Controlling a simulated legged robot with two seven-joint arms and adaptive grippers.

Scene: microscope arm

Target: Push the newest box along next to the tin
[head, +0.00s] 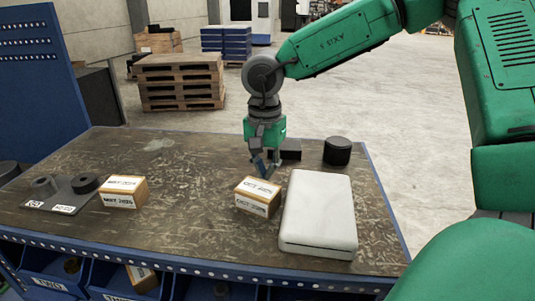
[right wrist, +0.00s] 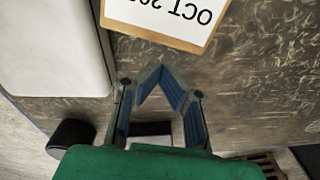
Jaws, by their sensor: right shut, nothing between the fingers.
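A cardboard box (head: 258,197) with a white label reading OCT and a year hard to read stands right of the table's middle, just left of a large white flat case (head: 319,210). Another labelled box (head: 123,191) stands at the left; its date is hard to read. A black round can (head: 337,151) stands at the back right; I cannot tell whether it or the white case is the tin. My right gripper (head: 266,171) points down just behind the OCT box, shut and empty. In the right wrist view its fingertips (right wrist: 160,70) meet short of the OCT box (right wrist: 165,22). My left gripper is out of view.
A dark block (head: 289,154) lies behind the right gripper. A dark plate (head: 62,194) with round black parts and labels lies at the far left. Blue bins (head: 120,283) hang below the table's front edge. The tabletop (head: 190,215) between the two boxes is clear.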

